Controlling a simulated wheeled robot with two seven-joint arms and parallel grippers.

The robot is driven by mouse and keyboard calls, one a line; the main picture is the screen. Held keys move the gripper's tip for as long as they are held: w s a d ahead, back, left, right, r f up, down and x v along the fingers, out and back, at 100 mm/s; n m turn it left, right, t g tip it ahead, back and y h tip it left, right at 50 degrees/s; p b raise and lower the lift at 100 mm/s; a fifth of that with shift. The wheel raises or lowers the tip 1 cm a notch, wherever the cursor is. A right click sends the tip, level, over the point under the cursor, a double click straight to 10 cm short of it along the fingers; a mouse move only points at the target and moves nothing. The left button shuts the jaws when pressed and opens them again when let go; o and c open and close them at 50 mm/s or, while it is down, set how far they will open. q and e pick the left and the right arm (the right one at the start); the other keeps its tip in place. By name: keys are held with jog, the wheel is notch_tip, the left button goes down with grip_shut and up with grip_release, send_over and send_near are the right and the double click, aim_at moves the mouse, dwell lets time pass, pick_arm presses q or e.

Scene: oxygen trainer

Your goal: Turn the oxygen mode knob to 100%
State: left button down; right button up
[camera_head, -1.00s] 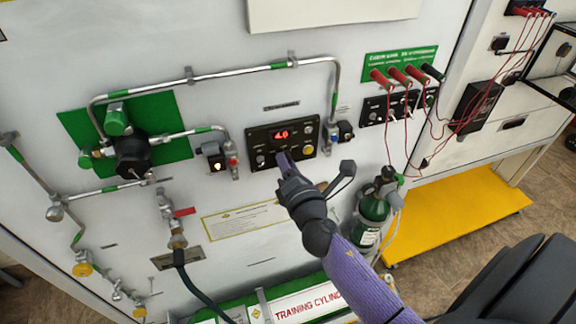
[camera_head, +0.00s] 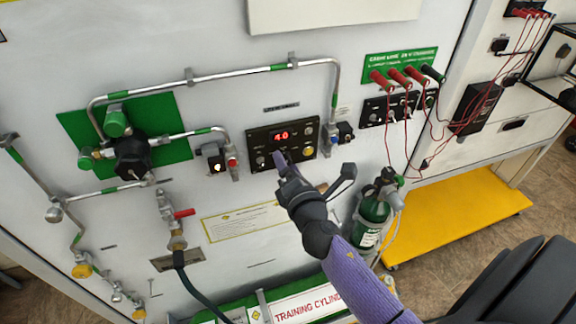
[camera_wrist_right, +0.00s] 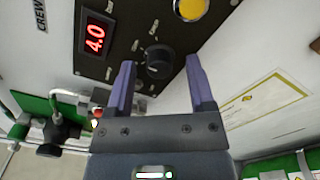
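The black control panel (camera_head: 283,143) on the white wall has a red display (camera_head: 281,135) reading 4.0. In the right wrist view, a round black knob (camera_wrist_right: 158,60) with small labels around it sits on the panel (camera_wrist_right: 120,66) below the display (camera_wrist_right: 95,39). My right gripper (camera_head: 281,160) is at the panel's lower edge and hides the knob in the head view. In the wrist view my right gripper (camera_wrist_right: 160,78) is open, its two purple fingers on either side of the knob. I cannot tell whether they touch it. My left gripper is not in view.
A yellow button (camera_wrist_right: 191,9) is on the same panel. Metal pipes (camera_head: 225,70) run above and left of it. A green cylinder (camera_head: 372,213) stands at lower right. Red cables (camera_head: 388,130) hang from plugs to the right. A yellow platform (camera_head: 455,220) juts out near the floor.

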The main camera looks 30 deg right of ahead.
jog(key=b+v, duration=0.2)
jog(key=v, duration=0.8)
jog(key=shift+d, duration=0.1)
